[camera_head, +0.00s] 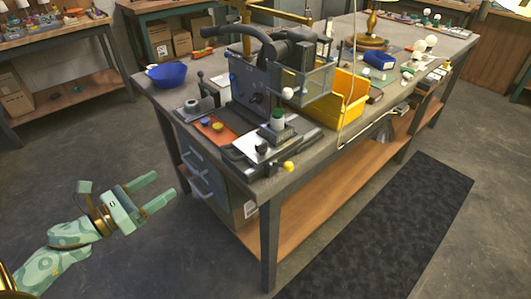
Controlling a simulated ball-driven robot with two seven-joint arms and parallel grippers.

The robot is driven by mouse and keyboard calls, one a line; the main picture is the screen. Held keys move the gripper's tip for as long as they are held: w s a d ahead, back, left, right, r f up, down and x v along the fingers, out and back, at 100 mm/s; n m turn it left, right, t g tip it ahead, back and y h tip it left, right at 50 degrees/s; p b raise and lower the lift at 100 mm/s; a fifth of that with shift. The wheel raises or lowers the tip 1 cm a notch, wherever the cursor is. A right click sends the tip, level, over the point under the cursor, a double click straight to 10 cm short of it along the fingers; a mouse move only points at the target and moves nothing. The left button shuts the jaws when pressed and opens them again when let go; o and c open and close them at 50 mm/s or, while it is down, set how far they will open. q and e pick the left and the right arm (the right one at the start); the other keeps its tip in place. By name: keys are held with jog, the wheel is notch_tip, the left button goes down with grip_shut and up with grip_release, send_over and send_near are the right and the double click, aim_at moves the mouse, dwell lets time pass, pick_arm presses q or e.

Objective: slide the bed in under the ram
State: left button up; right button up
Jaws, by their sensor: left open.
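A dark grey bench press (245,85) stands near the front left corner of the workbench. What looks like its bed (262,150), a flat slide with a light plate, sticks out in front of the machine toward the bench's front edge. The ram is hard to pick out among the machine's dark parts and clear guard (305,84). My left gripper (165,183) is open and empty, over the floor left of the bench, well apart from the bed. My right gripper is out of view.
The floor around my left gripper is clear.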

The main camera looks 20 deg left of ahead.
pick_arm(q)
jog(key=w+d, duration=0.2)
jog(key=w, duration=0.3)
jog(key=w+d+m+h+b, duration=0.1)
jog(key=w+d, duration=0.2)
jog(key=w, duration=0.2)
jog(key=w+d+m+b, duration=0.1)
jog(key=w+d, duration=0.2)
jog(key=w, duration=0.2)
jog(key=shift+w+d+r+g, duration=0.1)
jog(key=shift+d+r+g, duration=0.1)
jog(key=shift+r+g, duration=0.1)
